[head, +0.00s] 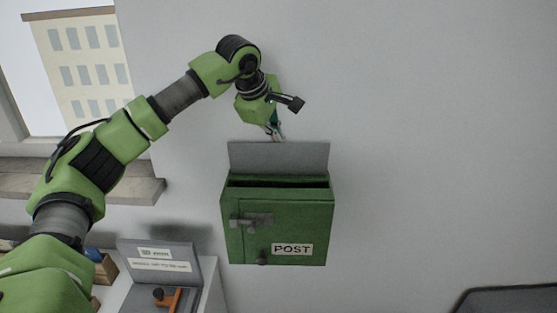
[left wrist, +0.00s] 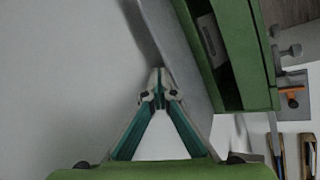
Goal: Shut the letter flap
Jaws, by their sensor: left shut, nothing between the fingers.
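A green post box (head: 278,228) marked "POST" is mounted on the wall in the head view. Its grey letter flap (head: 279,158) stands raised above the dark slot along the box's top. My left gripper (head: 278,136) is at the flap's top edge, about the middle of its width; its fingertips are partly hidden there. In the left wrist view, the shut, empty fingertips (left wrist: 157,97) are beside the grey flap (left wrist: 180,55); I cannot tell whether they touch it. The green box (left wrist: 245,50) with its open slot lies to the right of the flap. My right gripper is not in view.
A grey box with a label (head: 160,262) and an orange-handled thing (head: 168,299) stand at the lower left. A window ledge (head: 80,182) is on the left. The wall right of the post box is clear. A dark edge (head: 510,299) shows at the lower right.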

